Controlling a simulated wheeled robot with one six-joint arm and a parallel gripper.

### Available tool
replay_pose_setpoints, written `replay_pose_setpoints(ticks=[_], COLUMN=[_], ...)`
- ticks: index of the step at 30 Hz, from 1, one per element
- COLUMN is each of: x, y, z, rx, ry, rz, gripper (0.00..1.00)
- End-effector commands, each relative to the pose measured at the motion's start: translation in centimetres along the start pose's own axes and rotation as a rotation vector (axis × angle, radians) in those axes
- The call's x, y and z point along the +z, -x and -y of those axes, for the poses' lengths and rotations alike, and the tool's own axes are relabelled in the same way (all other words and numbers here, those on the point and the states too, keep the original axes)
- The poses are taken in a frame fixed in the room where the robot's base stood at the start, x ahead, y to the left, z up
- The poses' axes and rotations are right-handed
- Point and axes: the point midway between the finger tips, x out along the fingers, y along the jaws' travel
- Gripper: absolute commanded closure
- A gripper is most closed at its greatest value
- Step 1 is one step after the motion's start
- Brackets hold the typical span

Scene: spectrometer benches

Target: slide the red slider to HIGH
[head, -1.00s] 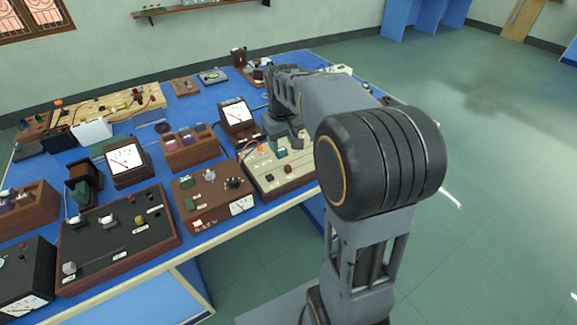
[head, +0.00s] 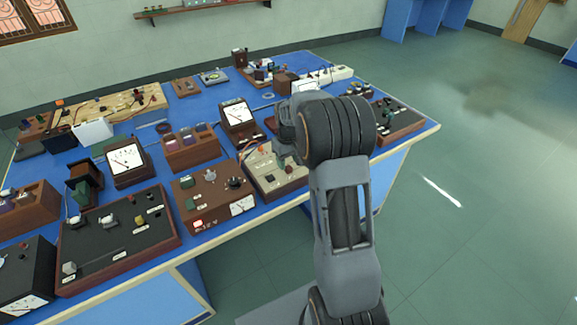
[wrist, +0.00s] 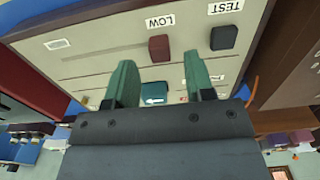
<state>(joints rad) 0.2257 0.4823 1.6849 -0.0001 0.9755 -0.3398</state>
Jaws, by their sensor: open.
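In the wrist view, a dark red slider (wrist: 159,48) stands on a cream panel (wrist: 100,62), beside a label reading LOW, which appears upside down. My gripper (wrist: 158,60) is open, its two green fingers apart. The slider shows in the gap between the fingertips and just beyond them; I cannot tell whether they touch it. A HIGH label cannot be made out. In the head view, the cream instrument (head: 262,180) is on the blue bench, and my arm hides the gripper and part of the instrument.
A dark block (wrist: 224,37) stands beside the TEST label, near the right finger. A teal piece (wrist: 154,88) with a white arrow mark lies between the fingers. In the head view, a brown instrument box (head: 210,205) stands left of the cream one, and a meter (head: 238,118) stands behind.

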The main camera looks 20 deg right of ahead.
Motion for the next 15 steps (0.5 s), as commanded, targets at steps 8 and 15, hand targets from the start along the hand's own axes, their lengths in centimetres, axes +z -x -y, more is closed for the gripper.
replay_pose_setpoints(ticks=[8,15], x=[0.0,0.0], y=[-2.5,-2.9], z=[0.0,0.0], rx=[0.000,0.000], ry=[0.000,0.000], rz=[0.000,-0.001], gripper=[0.51,0.51])
